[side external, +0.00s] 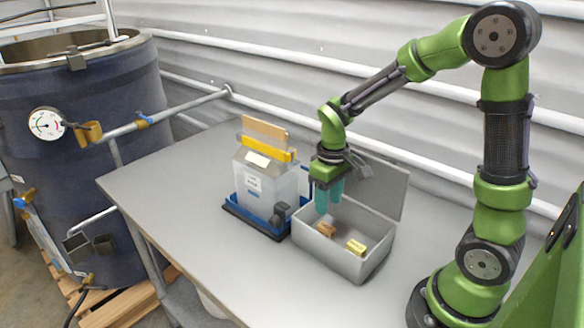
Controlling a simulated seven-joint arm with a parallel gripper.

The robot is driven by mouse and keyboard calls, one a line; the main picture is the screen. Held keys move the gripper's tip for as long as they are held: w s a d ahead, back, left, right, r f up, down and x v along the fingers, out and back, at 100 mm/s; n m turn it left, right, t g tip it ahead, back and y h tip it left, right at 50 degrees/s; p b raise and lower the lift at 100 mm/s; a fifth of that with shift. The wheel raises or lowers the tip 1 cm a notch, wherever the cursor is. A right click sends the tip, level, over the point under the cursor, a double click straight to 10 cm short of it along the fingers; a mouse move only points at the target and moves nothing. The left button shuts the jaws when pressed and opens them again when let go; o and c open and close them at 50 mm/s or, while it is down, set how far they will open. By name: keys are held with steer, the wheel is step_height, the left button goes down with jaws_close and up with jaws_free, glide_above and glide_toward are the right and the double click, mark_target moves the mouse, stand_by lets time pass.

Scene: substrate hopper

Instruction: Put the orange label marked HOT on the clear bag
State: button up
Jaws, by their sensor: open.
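The clear bag (262,185) stands upright in a blue tray (245,209), with a yellow clip (268,147) across its top and white labels on its front. An open grey metal box (345,265) sits to its right. In the box lie a small orange-brown piece (326,229) at the left and a yellow piece (356,247) nearer the front right. Any wording on them is too small to read, so I cannot tell which is marked HOT. My gripper (329,203) points down over the left part of the box, its teal fingers apart and empty, above the orange-brown piece.
The box lid (385,183) stands open behind my gripper. A tan board (264,131) rises behind the bag, and a small dark object (281,211) is at the tray's right end. The table's left part (170,180) is clear. A large dark vat (75,150) stands beyond its left edge.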

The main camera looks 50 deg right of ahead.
mark_target(326, 227)
steer(key=shift+f, duration=4.3)
steer(key=shift+c, duration=0.3)
steer(key=c, duration=0.6)
steer(key=shift+r, duration=4.5)
